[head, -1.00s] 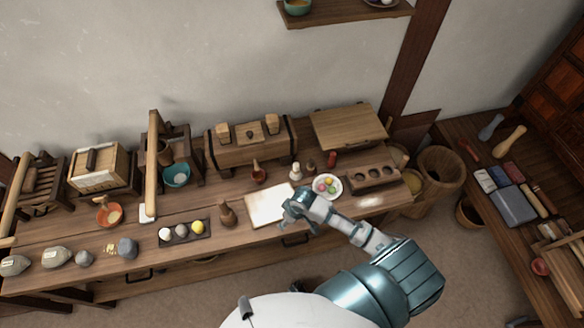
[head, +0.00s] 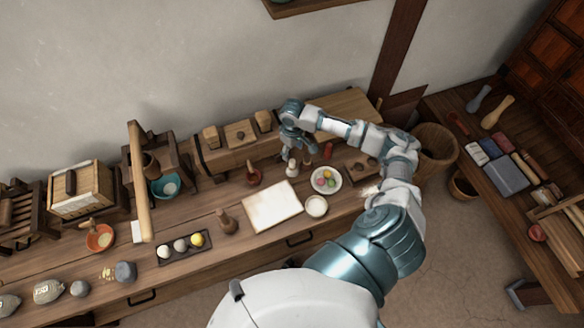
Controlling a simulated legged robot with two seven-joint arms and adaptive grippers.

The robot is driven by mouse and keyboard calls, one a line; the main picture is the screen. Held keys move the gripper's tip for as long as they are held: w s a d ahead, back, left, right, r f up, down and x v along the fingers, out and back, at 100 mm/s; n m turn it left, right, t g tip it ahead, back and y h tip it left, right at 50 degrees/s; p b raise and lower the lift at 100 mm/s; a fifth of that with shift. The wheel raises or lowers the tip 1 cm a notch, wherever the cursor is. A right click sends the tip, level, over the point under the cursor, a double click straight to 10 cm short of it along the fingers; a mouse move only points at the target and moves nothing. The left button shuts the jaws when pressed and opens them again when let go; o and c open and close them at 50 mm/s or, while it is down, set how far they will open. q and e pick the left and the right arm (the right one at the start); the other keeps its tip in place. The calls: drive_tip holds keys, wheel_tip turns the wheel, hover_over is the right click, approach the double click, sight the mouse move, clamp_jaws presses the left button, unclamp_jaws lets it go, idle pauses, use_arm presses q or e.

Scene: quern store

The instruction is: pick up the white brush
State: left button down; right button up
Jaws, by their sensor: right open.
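A small whitish upright thing (head: 292,168), which I take for the white brush, stands on the long wooden bench (head: 190,219) behind the white sheet. It is small and its bristles cannot be made out. My right gripper (head: 299,149) is open and empty, pointing down close above and behind it in the picture. The fingers partly cover the area around its top, and I cannot tell whether they touch it. My left gripper is out of view.
Beside it stand a dark brown piece (head: 308,166) and a red one (head: 328,151). A wooden chest (head: 215,160) stands behind.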

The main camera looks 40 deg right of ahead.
sight(292, 161)
wheel_tip(292, 161, down, 4)
drive_tip(key=shift+w+a+r, duration=0.1)
drive_tip(key=shift+w, duration=0.05)
drive_tip(key=shift+f, duration=0.95)
drive_tip(key=f, duration=0.3)
drive_tip(key=shift+s+f+b, duration=0.25)
drive_tip(key=shift+f+b, duration=0.15)
drive_tip(key=shift+f, duration=0.3)
drive_tip(key=c, duration=0.9)
drive_tip(key=shift+c, duration=1.4)
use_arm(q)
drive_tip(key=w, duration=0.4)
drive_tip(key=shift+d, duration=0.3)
use_arm(e)
clamp_jaws()
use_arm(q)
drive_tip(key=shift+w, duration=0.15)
use_arm(e)
drive_tip(key=shift+r, duration=0.1)
